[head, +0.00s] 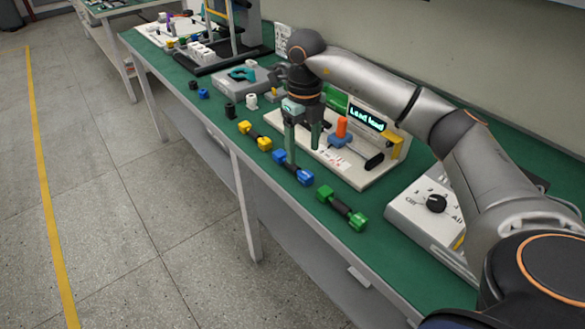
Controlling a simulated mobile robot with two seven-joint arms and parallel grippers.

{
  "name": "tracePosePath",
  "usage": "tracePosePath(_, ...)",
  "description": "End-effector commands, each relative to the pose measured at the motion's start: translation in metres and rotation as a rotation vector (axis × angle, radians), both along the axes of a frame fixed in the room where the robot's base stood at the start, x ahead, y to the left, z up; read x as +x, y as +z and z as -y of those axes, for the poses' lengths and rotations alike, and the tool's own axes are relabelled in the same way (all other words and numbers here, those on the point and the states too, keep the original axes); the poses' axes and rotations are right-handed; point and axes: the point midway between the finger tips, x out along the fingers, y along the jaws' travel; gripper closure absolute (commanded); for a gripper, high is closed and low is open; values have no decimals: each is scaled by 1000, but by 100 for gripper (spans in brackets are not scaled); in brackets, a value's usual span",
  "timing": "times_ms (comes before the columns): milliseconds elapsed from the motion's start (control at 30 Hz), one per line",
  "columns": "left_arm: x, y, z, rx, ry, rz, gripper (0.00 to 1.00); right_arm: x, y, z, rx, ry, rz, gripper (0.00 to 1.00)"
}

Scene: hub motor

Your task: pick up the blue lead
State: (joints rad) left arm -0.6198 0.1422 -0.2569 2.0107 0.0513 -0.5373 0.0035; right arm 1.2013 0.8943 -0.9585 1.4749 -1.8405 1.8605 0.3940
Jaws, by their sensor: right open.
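The blue lead (305,178), a short dark bar with a blue block at each end, lies on the green bench top near its front edge. My right gripper (303,157) is open and points down at it. One finger overlaps the middle of the lead in the picture. The other finger shows to the right, over the white fixture's edge. I cannot tell whether the fingers touch the lead or how far above it they are. My left gripper is not in view.
A yellow lead (263,143) lies to the left and a green lead (357,221) to the right. Behind stands a white fixture (372,184) with an orange-topped part (341,127) and a lit display (367,119). A grey box with a dial (436,204) stands at right.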

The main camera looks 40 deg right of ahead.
Motion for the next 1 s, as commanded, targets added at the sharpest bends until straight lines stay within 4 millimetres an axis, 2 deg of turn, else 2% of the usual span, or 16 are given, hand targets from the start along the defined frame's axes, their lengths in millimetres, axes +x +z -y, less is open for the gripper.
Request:
tracePosePath(33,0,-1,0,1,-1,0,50,0,-9,0,0,0,-1,28)
tracePosePath(267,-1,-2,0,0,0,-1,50,0,-27,0,1,0,0,28)
tracePosePath(600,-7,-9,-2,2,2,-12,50,-2,-72,4,2,2,1,28)
tracePosePath(867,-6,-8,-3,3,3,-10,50,-1,-75,4,2,2,2,28)
tracePosePath(1000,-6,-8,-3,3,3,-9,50,-1,-75,4,2,2,2,40)
